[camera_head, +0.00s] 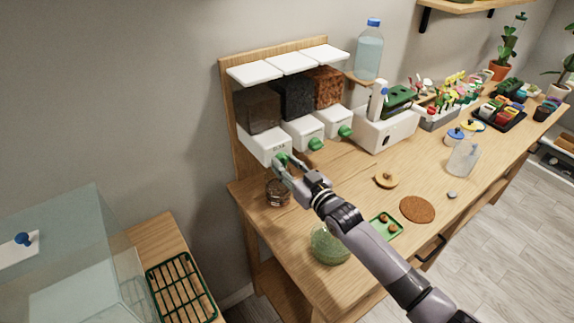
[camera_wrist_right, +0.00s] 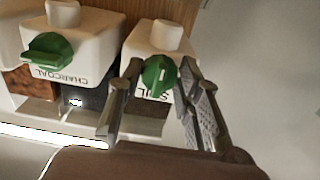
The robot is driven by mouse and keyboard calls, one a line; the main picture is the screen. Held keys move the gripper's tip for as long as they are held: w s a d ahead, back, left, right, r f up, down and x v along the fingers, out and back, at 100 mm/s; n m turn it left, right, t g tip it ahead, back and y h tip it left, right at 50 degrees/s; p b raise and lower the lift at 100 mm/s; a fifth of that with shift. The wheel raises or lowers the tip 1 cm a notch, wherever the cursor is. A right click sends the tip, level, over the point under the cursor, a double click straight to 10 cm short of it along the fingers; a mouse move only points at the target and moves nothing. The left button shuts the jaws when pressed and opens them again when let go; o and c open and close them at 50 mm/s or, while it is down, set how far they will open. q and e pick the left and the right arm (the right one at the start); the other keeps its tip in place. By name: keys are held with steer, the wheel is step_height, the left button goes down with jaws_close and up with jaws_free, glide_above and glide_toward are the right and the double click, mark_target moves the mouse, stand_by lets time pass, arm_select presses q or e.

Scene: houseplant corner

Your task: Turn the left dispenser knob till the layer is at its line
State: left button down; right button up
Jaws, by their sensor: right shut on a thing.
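The dispenser rack has three white dispensers side by side. The left dispenser (camera_head: 268,144) has a clear hopper of dark brown soil above it, and its label in the right wrist view is partly hidden. Its green knob (camera_wrist_right: 158,75) is between the two fingers of my right gripper (camera_wrist_right: 160,88), which is shut on it. In the head view the gripper (camera_head: 285,164) covers most of the knob. A small glass jar (camera_head: 278,192) stands on the bench below the left dispenser, with dark reddish-brown matter in it. Its line cannot be made out. My left gripper is out of view.
The middle dispenser (camera_head: 303,133) and right dispenser (camera_head: 337,121) have green knobs. A green-tinted glass bowl (camera_head: 328,246), a green tray (camera_head: 385,227) and a cork mat (camera_head: 417,209) lie near my right arm. A white box (camera_head: 382,133) stands right of the rack.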

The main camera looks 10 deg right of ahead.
steer(key=shift+f, duration=0.1)
steer(key=o, duration=1.1)
steer(key=v, duration=1.2)
steer(key=shift+s+d, duration=0.1)
